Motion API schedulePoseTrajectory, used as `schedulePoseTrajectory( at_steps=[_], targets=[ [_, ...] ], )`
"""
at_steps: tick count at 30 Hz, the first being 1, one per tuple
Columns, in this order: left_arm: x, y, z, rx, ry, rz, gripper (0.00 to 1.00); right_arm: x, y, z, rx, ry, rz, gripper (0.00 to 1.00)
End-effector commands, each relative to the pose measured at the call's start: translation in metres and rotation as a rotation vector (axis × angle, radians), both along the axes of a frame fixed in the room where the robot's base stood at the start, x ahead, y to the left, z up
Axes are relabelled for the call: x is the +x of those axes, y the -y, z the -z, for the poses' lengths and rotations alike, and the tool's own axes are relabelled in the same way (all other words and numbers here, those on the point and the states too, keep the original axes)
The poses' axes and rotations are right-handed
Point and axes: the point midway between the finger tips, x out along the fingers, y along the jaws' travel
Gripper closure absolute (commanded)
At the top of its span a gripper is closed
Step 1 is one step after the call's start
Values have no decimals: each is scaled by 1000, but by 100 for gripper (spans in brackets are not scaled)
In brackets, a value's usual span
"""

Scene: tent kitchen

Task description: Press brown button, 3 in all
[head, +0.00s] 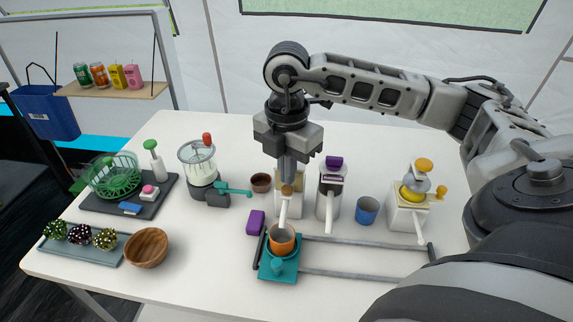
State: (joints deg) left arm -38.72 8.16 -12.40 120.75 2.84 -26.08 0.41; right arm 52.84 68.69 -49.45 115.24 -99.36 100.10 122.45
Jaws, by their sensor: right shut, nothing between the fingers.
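A tan dispenser (289,206) with a white spout stands near the middle of the table. Its brown button (287,190) shows just below my right gripper (288,180). My right gripper points straight down, shut and empty, with its fingertips at or just above the button; I cannot tell whether they touch. The gripper hides the dispenser's upper back. An orange cup (282,239) stands on a teal carriage (279,270) in front of the dispenser, near the spout's end. My left gripper is not in view.
A purple-topped dispenser (330,190) and a yellow-topped one (408,210) stand to the right, with a blue cup (367,210) between them. Grey rails (360,240) run right from the carriage. A purple block (256,222), blender (200,165) and wooden bowl (147,247) are left.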

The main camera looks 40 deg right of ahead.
Motion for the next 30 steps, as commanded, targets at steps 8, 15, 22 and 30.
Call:
schedulePoseTrajectory(
  at_steps=[8,15,22,30],
  targets=[
    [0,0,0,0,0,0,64,0,0,0,0,0,0,100],
    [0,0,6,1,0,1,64,0,0,7,0,0,0,100],
    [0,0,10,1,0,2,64,0,0,13,0,0,0,100],
    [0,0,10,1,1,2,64,0,0,12,0,0,0,100]
  ],
)
